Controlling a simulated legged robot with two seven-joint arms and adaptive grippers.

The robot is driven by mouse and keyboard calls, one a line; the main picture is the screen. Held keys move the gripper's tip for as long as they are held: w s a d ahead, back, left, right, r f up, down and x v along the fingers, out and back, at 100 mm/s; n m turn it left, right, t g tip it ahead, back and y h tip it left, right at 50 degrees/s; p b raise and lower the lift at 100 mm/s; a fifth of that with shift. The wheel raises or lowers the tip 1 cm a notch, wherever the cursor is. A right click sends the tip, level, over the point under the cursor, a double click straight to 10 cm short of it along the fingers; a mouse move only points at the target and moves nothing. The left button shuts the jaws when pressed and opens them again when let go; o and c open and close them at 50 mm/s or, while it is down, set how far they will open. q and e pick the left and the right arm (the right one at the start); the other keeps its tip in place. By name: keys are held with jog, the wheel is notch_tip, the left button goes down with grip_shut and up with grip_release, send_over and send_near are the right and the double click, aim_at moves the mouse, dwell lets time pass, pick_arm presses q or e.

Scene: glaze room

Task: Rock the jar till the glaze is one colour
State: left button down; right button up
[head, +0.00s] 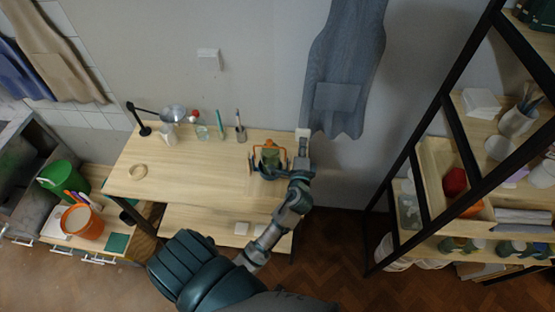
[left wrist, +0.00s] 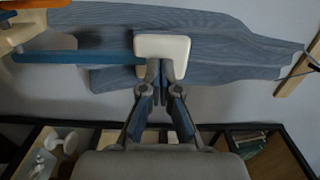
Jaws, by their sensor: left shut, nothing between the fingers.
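A jar with green contents (head: 270,157) stands in an orange and blue cradle (head: 256,158) at the right end of the table. The colour of its glaze is too small to judge. A white pad (head: 302,132) is beside the cradle; in the left wrist view the white pad (left wrist: 162,44) sits at the end of a blue bar (left wrist: 80,57). My left gripper (head: 302,143) is shut and empty, its tips (left wrist: 160,68) at the pad's near edge. I cannot tell whether they touch. The jar is not clearly seen in the left wrist view.
A blue apron (head: 345,70) hangs behind the pad. A dark-framed shelf (head: 408,150) stands right.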

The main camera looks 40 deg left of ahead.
pick_arm(q)
jog(key=v, duration=0.4)
jog(key=shift+s, duration=0.4)
jog(key=shift+a, duration=0.1)
